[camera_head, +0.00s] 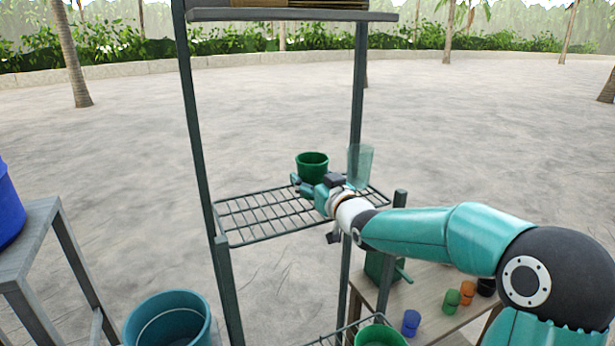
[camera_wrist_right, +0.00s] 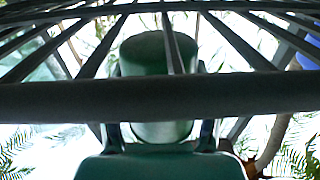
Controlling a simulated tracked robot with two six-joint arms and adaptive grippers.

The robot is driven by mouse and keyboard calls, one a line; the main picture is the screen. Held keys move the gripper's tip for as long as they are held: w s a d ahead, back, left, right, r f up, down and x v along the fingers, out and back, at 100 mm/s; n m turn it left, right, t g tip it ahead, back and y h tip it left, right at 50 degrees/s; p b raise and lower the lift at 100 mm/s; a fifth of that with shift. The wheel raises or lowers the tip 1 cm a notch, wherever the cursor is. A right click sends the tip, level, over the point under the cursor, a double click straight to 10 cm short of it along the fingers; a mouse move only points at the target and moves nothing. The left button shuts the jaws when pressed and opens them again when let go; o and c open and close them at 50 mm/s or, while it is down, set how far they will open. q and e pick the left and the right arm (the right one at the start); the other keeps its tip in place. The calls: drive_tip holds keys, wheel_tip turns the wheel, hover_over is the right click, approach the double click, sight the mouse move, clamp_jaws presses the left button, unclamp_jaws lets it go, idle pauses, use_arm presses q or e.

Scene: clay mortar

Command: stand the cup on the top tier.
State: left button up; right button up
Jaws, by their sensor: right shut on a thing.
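The green cup (camera_head: 312,160) is upright at the middle wire tier (camera_head: 262,215) of the rack. My right gripper (camera_head: 312,187) reaches in from the right and is shut on it. I cannot tell whether the cup's base touches the wires. In the right wrist view the cup (camera_wrist_right: 160,60) sits between the fingers of my right gripper (camera_wrist_right: 160,138), partly hidden by dark bars. The rack's top tier (camera_head: 290,15) is at the upper edge of the head view; its upper surface is mostly cut off. My left gripper is not in view.
A clear teal tumbler (camera_head: 360,165) is close to the right of my gripper. Rack posts (camera_head: 195,130) flank the tiers. A teal bucket (camera_head: 168,320) is at lower left. Small coloured cups (camera_head: 411,322) and a dark green object (camera_head: 380,266) are at lower right.

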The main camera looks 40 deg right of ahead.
drive_tip(key=shift+w+d+f+p, duration=0.25)
drive_tip(key=shift+w+f+p, duration=0.25)
drive_tip(key=shift+w, duration=0.4)
drive_tip(key=shift+f, duration=0.3)
drive_tip(key=shift+s, duration=0.15)
drive_tip(key=shift+f+b, duration=0.15)
drive_tip(key=shift+b, duration=0.2)
drive_tip(key=o, duration=1.1)
drive_tip(key=shift+o, duration=0.2)
drive_tip(key=shift+r, duration=0.2)
